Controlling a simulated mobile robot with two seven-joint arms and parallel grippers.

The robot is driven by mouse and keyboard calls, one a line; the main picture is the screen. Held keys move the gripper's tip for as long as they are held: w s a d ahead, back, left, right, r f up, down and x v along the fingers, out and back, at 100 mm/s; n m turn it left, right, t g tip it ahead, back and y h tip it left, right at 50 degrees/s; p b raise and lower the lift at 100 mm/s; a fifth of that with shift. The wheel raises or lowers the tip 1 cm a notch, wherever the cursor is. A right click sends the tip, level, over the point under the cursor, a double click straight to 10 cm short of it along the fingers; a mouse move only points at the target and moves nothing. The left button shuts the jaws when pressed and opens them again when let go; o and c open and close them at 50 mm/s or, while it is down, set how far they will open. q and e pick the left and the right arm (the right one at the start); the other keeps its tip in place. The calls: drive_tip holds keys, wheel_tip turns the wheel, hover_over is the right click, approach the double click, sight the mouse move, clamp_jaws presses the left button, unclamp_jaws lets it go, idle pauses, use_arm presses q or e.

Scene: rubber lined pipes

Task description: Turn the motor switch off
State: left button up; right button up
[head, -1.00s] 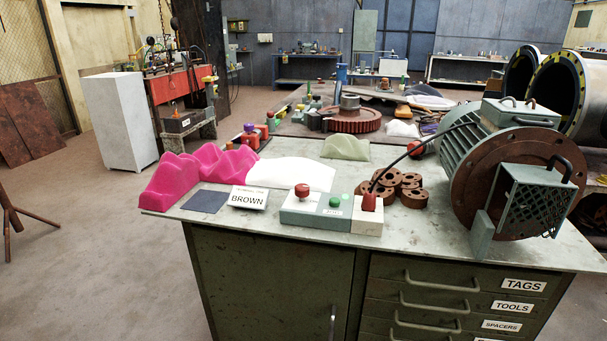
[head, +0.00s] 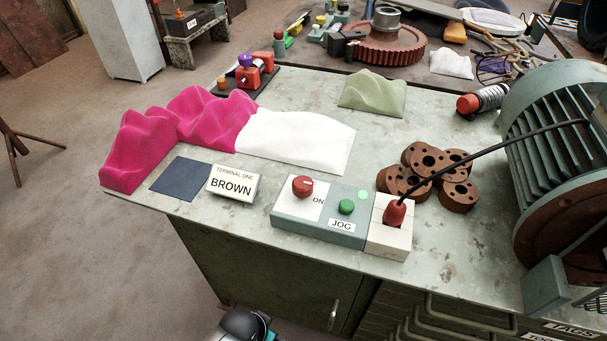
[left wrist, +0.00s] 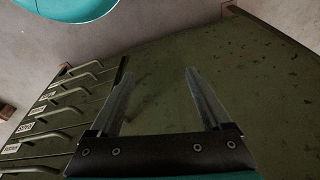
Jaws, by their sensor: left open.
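The motor switch is a red round knob (head: 302,186) on a white plate marked ON, at the left of a grey-green control box (head: 290,222) on the bench. A green button (head: 347,206) marked JOG and a pale green lamp (head: 362,195) are on the same box. A black cable runs from a red plug (head: 395,213) beside the box to the motor (head: 560,150). My left gripper (left wrist: 157,78) is open and empty, facing the green cabinet front in the left wrist view. Its fingers do not show in the head view. My right gripper is not in view.
A BROWN sign (head: 233,184), a dark pad (head: 181,178), pink cloth (head: 150,140) and white cloth (head: 295,138) lie left of and behind the box. Brown rings (head: 457,195) sit to its right. The bench edge in front is bare. Cabinet handles (head: 465,312) stick out below.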

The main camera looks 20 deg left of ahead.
use_arm(q)
drive_tip(key=w+d+r+m+h+p, duration=0.1)
drive_tip(key=w+d+r+p, duration=0.1)
drive_tip(key=r, duration=0.8)
drive_tip(key=w+d+r+m+p, duration=0.1)
drive_tip(key=d+r+m+p, duration=0.1)
drive_tip(key=r, duration=0.8)
drive_tip(key=w+d+r+m+h+p, duration=0.1)
drive_tip(key=w+d+r+p, duration=0.15)
drive_tip(key=r, duration=0.75)
wheel_tip(320, 180, up, 18)
drive_tip(key=f+m+g+y, duration=0.1)
drive_tip(key=m+g+y, duration=0.2)
drive_tip(key=m, duration=1.4)
hover_over(303, 182)
wheel_tip(303, 182, down, 14)
drive_tip(key=b, duration=0.3)
drive_tip(key=shift+r, duration=0.2)
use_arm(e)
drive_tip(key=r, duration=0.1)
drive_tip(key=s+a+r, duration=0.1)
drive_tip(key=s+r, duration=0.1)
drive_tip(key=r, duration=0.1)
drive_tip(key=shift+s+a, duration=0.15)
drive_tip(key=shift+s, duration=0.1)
use_arm(q)
drive_tip(key=shift+c, duration=0.3)
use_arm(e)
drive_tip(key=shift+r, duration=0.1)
